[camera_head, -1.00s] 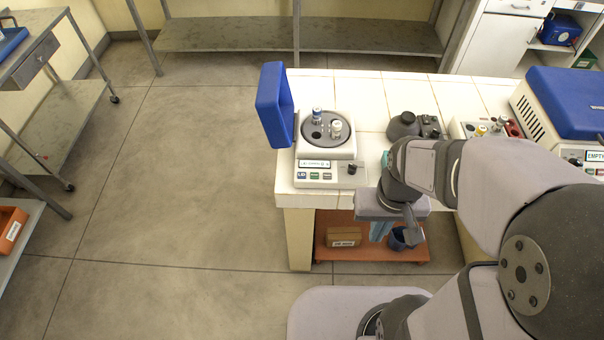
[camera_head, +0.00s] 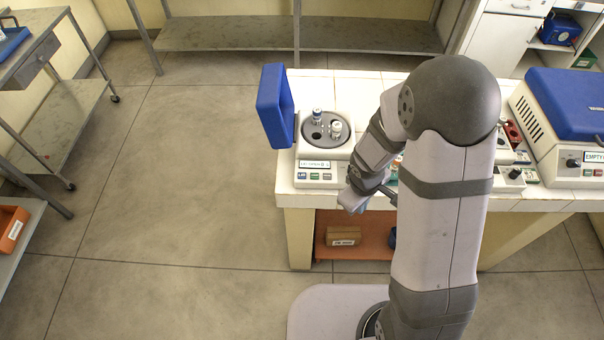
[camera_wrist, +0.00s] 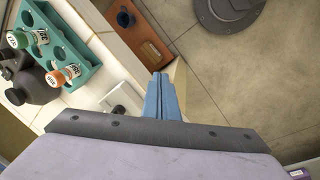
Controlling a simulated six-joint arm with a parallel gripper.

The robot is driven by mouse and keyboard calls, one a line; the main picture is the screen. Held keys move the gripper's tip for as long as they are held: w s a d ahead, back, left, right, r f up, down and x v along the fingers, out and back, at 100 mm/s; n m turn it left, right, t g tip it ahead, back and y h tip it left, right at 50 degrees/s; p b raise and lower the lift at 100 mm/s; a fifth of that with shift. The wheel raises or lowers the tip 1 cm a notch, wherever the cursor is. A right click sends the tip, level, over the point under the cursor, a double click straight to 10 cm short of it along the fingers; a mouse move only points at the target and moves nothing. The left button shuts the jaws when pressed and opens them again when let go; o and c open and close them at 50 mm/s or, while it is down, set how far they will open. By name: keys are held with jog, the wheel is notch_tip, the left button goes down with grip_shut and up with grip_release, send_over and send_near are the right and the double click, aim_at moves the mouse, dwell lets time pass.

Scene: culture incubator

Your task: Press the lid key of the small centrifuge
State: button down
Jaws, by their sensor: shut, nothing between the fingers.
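The small centrifuge (camera_head: 322,160) stands at the left end of the bench in the head view. Its blue lid (camera_head: 273,105) is open, upright on the left side. Two vials sit in the round dark rotor (camera_head: 318,143). My gripper (camera_head: 350,203) is right of and in front of that panel, near the bench's front edge, apart from the key. In the wrist view my gripper (camera_wrist: 161,78) has its blue fingers together, empty.
A larger centrifuge (camera_head: 555,120) with a blue lid stands at the bench's right. An orange shelf (camera_head: 370,222) carries a cardboard box (camera_head: 343,236). Floor left of the bench is clear.

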jog(key=w+a+r+n+t+y, duration=0.3)
jog(key=w+a+n+t, duration=0.15)
jog(key=w+a, duration=0.35)
notch_tip(320, 180, up, 5)
jog(key=n+y, duration=0.4)
jog(key=n, duration=0.1)
send_over(305, 178)
jog(key=shift+m+t, duration=0.25)
jog(key=shift+f, duration=0.15)
notch_tip(305, 178, down, 9)
jog(key=b, duration=0.8)
jog(key=shift+r+b, duration=0.2)
jog(key=shift+b, duration=0.1)
jog(key=shift+f, duration=0.1)
dwell(0.5)
jog(key=shift+f+b, duration=0.3)
jog(key=shift+f, duration=0.05)
